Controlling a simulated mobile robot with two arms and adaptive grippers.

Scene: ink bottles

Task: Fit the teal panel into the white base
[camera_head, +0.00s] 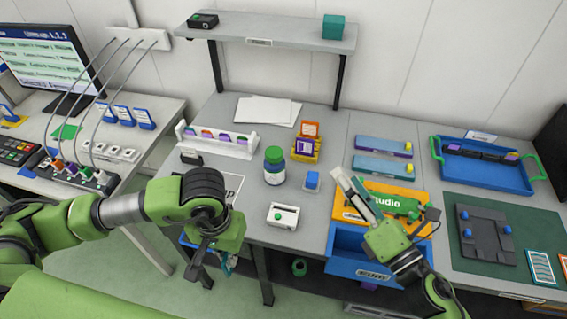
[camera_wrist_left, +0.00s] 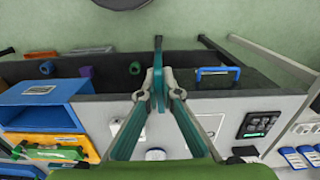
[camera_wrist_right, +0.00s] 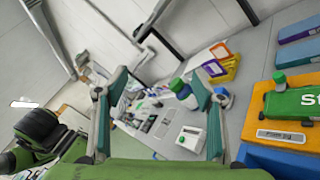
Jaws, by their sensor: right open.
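A flat teal slab with a yellow end (camera_head: 384,168) lies on the table right of centre, below a similar blue slab (camera_head: 383,147). A low white rack (camera_head: 245,150) with several coloured cards stands at the back left. A small white box with a green knob (camera_head: 283,216) stands near the front edge; it also shows in the right wrist view (camera_wrist_right: 189,138). I cannot tell which white piece is the base. My right gripper (camera_head: 352,190) is open and empty, beside the orange box (camera_head: 344,208).
A blue open drawer (camera_head: 350,262) juts out at the front. A green-capped bottle (camera_head: 274,168), a blue-and-white block (camera_head: 312,181) and a yellow holder (camera_head: 305,150) stand mid-table. A blue tray (camera_head: 480,180) and dark fixture (camera_head: 487,238) lie right. Table around the white box is clear.

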